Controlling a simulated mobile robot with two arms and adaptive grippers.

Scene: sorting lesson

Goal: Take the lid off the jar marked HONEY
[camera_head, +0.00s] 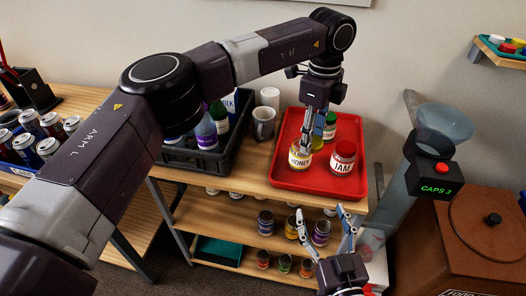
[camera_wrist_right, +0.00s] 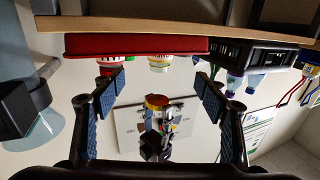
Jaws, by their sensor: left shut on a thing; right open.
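The jar marked HONEY (camera_head: 299,161) stands upright in the red tray (camera_head: 293,182), left of the JAM jar (camera_head: 343,158) with its red lid. My left gripper (camera_head: 306,143) points down at the top of the HONEY jar, shut on what looks like its lid. In the right wrist view a small yellow and red thing (camera_wrist_right: 157,102) shows at my left gripper. My right gripper (camera_head: 325,226) is open and empty, low in front of the shelves.
A green-lidded jar (camera_head: 330,122) stands behind in the tray. A grey mug (camera_head: 263,123) and a black crate (camera_head: 212,162) with bottles are to the left. Lower shelves (camera_head: 240,215) hold several jars and cans. A funnel device (camera_head: 432,165) stands at the right.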

